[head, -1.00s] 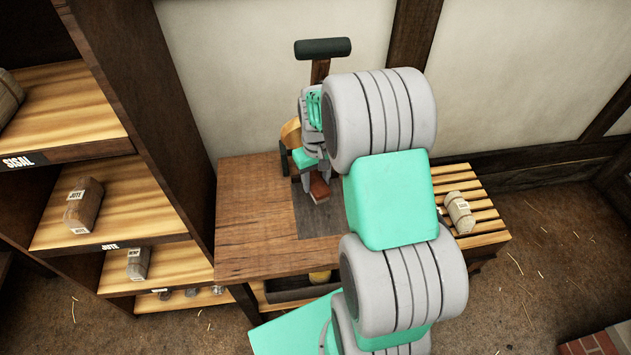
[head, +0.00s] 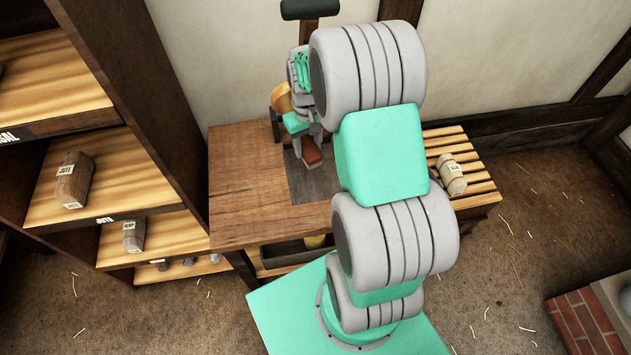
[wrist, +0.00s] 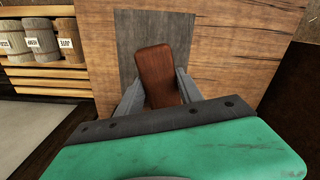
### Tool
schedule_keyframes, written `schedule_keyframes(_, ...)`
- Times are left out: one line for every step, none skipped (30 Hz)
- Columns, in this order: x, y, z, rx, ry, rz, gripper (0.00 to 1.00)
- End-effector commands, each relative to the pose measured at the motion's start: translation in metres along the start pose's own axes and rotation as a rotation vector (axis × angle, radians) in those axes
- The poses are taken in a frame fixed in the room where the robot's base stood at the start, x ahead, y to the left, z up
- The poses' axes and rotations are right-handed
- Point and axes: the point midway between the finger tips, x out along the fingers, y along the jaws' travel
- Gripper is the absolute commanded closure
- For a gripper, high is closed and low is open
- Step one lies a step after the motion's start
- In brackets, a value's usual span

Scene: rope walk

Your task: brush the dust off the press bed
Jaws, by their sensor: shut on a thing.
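The press bed (head: 312,186) is a dark grey plate set in the top of the wooden bench; it also shows in the wrist view (wrist: 127,55). My gripper (head: 309,146) is over the bed. In the wrist view my gripper (wrist: 158,84) is shut on a brown wooden brush (wrist: 160,70), with a finger on each side. The brush also shows in the head view (head: 312,154), low over the bed. I cannot tell whether it touches the bed. Its underside is hidden, and I cannot make out dust.
A press handle (head: 310,8) rises behind my gripper. The bench top (head: 245,185) is clear at the left. A slatted rack (head: 440,140) with a labelled bundle (head: 451,175) is at the right. A tall shelf (head: 150,120) with jute bundles stands close at the left.

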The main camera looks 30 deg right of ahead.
Motion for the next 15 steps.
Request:
schedule_keyframes(0.000,0.000,0.000,0.000,0.001,0.000,1.00)
schedule_keyframes(0.000,0.000,0.000,0.000,0.001,0.000,1.00)
schedule_keyframes(-0.001,0.000,0.000,0.000,0.001,0.000,1.00)
schedule_keyframes(-0.001,0.001,0.002,0.001,0.000,0.000,1.00)
schedule_keyframes(-0.001,0.002,0.005,0.001,-0.001,0.000,1.00)
schedule_keyframes(-0.002,0.005,0.013,0.002,-0.002,-0.001,1.00)
schedule_keyframes(-0.003,0.007,0.020,0.004,-0.001,0.000,1.00)
schedule_keyframes(-0.003,0.011,0.030,0.005,-0.003,-0.001,1.00)
schedule_keyframes(-0.002,0.014,0.043,0.005,-0.003,-0.001,1.00)
schedule_keyframes(-0.001,0.017,0.053,0.006,-0.002,-0.001,1.00)
schedule_keyframes(0.000,0.018,0.062,0.005,-0.002,-0.001,1.00)
schedule_keyframes(0.002,0.021,0.072,0.005,-0.001,0.000,1.00)
schedule_keyframes(0.004,0.021,0.079,0.004,-0.001,-0.001,1.00)
schedule_keyframes(0.005,0.022,0.084,0.003,0.001,0.000,1.00)
schedule_keyframes(0.009,0.023,0.089,0.002,0.000,0.000,1.00)
